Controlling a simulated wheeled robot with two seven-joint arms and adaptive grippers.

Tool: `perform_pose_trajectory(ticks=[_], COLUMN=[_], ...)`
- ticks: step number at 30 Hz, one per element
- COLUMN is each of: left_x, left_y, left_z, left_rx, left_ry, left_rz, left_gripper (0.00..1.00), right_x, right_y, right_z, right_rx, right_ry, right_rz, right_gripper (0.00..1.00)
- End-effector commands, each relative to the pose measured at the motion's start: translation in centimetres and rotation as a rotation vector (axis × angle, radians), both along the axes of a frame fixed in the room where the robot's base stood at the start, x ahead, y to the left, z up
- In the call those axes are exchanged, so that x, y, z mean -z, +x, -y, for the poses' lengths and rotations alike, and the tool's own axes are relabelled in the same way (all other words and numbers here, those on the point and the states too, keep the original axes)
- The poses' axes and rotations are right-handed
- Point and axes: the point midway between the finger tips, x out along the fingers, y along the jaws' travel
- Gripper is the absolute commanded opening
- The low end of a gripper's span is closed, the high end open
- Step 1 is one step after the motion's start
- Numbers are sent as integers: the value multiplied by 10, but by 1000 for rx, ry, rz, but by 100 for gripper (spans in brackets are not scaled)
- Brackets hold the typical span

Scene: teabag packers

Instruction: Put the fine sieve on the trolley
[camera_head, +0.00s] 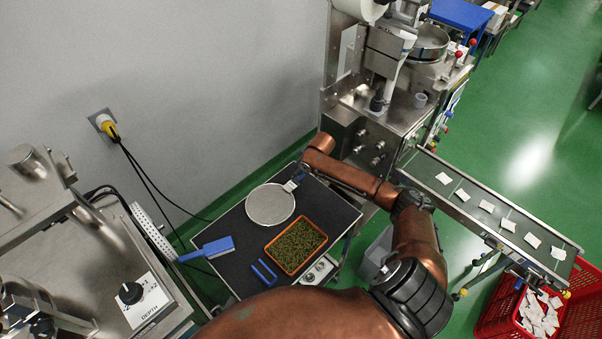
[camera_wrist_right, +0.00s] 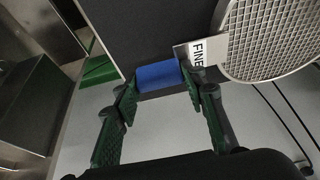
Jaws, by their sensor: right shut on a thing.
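The fine sieve, a round pale mesh disc (camera_head: 270,204) with a blue handle, is over the far left part of the dark trolley top (camera_head: 222,229). My right gripper (camera_head: 296,180) is shut on the sieve's blue handle at the trolley's far end. In the right wrist view the handle (camera_wrist_right: 157,76) sits between the green-padded fingers. A white "FINE" label joins it to the mesh. I cannot tell whether the sieve touches the trolley top. My left gripper is not in view.
An orange tray of green leaves (camera_head: 268,252), a blue brush (camera_head: 218,246) and small blue bars (camera_head: 264,271) lie on the trolley. The packing machine (camera_head: 385,120) stands beyond. A conveyor with teabags (camera_head: 470,190) leads to a red crate (camera_head: 490,315). A wall is behind.

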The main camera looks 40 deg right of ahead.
Motion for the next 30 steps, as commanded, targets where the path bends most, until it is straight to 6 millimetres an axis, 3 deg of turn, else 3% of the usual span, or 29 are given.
perform_pose_trajectory(ticks=[1,2,9,20,30], left_x=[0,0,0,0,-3], left_y=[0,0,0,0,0], left_z=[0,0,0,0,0], left_rx=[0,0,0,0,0], left_ry=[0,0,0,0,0], left_rz=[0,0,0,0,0], left_gripper=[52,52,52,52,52], right_x=[1,1,1,-5,-63], right_y=[0,0,0,-2,-25], right_z=[0,0,0,0,4], right_rx=[1,0,0,0,-2], right_ry=[1,0,0,0,-3], right_rz=[1,0,0,0,2], right_gripper=[8,40,56,56,56])
